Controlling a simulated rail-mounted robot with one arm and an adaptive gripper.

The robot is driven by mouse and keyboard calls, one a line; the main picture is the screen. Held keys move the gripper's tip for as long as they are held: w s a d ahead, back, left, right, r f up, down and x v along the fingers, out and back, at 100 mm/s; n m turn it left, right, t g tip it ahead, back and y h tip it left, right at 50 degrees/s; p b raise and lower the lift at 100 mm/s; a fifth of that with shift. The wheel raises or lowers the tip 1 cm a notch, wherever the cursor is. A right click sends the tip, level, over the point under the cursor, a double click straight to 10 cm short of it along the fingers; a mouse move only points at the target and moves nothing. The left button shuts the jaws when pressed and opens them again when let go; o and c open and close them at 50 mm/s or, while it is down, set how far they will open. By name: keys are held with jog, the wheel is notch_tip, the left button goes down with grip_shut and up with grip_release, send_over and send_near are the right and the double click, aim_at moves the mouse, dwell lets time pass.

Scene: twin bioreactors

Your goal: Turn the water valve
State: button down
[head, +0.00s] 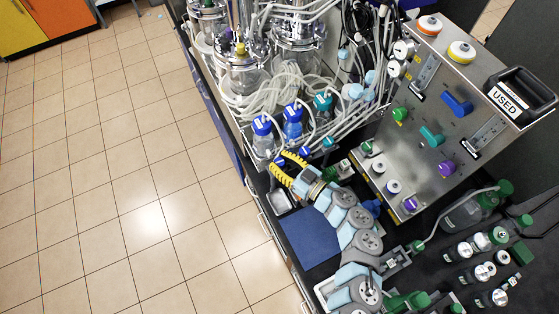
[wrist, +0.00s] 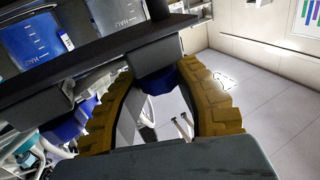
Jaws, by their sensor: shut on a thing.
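In the wrist view, a dark blue valve knob (wrist: 157,84) hangs below a dark bar and sits between the two yellow fingers of my gripper (wrist: 156,76). The fingers are closed against its sides, and it looks roughly level. Part of the knob is hidden by the bar. In the head view, my gripper (head: 282,160) reaches the front edge of the bench, beside the blue-capped bottles. There the gripped knob is mostly hidden by the fingers. A second blue knob (wrist: 70,125) shows to the left in the wrist view, outside the fingers.
Blue-capped bottles (head: 262,126) and coiled clear tubing (head: 275,95) stand just behind my gripper. A steel panel (head: 405,150) with coloured knobs stands to the right. The tiled floor (head: 110,170) to the left is clear.

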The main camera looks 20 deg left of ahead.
jog(key=shift+f, duration=0.15)
jog(key=c, duration=1)
grip_release()
jog(key=shift+d, duration=0.15)
jog(key=v, duration=1.1)
jog(key=shift+s+d, duration=0.2)
jog(key=shift+d, duration=0.15)
